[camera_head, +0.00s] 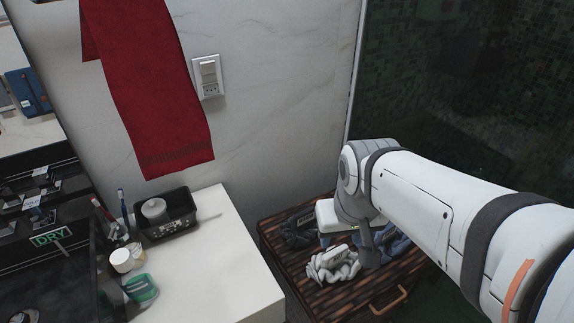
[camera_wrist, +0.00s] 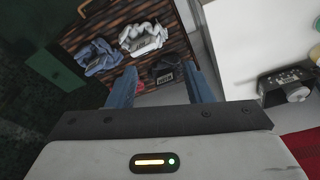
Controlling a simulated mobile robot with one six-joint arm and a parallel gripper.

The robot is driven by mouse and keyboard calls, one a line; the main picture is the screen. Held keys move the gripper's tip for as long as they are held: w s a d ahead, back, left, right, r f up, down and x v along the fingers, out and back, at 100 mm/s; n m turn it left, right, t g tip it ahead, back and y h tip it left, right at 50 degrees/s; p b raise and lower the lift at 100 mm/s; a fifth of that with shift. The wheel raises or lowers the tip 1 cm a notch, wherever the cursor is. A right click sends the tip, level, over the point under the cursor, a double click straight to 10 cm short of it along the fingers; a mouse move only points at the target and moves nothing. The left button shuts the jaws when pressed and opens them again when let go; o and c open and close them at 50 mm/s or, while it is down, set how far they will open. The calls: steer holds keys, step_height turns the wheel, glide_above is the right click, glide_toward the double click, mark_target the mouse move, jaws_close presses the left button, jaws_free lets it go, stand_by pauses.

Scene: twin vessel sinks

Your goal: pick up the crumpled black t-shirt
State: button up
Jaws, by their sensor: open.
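The crumpled black t-shirt (camera_head: 297,229) lies on the dark striped wooden cabinet top, partly hidden behind my wrist in the head view. In the wrist view the black t-shirt (camera_wrist: 161,72) shows between the fingers of my gripper (camera_wrist: 160,72), with a pale label on it. My gripper is open and empty, its blue fingers spread. The wrist view does not clearly tell how far above the cloth the fingertips are. In the head view my arm hides much of the gripper.
A crumpled white cloth (camera_head: 332,266) and a crumpled blue cloth (camera_wrist: 98,57) lie near the black t-shirt on the wooden top (camera_head: 330,292). A white counter (camera_head: 225,270) with a black tray (camera_head: 166,215) stands left. A red towel (camera_head: 155,90) hangs on the wall.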

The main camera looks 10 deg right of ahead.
mark_target(304, 212)
steer(key=o, duration=0.9)
steer(key=w+f+n+b, duration=0.1)
steer(key=w+f+b, duration=0.2)
steer(key=w, duration=0.5)
steer(key=w+f+n+g+b, duration=0.1)
steer(key=w+f+b, duration=0.2)
steer(key=w, duration=0.6)
step_height(304, 212, down, 2)
steer(key=shift+a+b, duration=0.3)
steer(key=shift+b, duration=0.05)
steer(key=shift+o, duration=1.2)
steer(key=w+f+n+b, duration=0.1)
steer(key=w+f, duration=0.4)
steer(key=w+f+n+g+b, duration=0.1)
steer(key=w+f+b, duration=0.1)
steer(key=w+f, duration=0.2)
steer(key=w+f+b, duration=0.2)
steer(key=w+f, duration=0.3)
steer(key=f, duration=0.1)
steer(key=shift+w+d+n+g, duration=0.1)
steer(key=shift+w+n+g, duration=0.2)
steer(key=shift+w+n, duration=0.1)
steer(key=shift+f, duration=1.6)
steer(key=shift+s+f+b, duration=0.2)
steer(key=shift+f+b, duration=0.4)
steer(key=shift+f, duration=1.75)
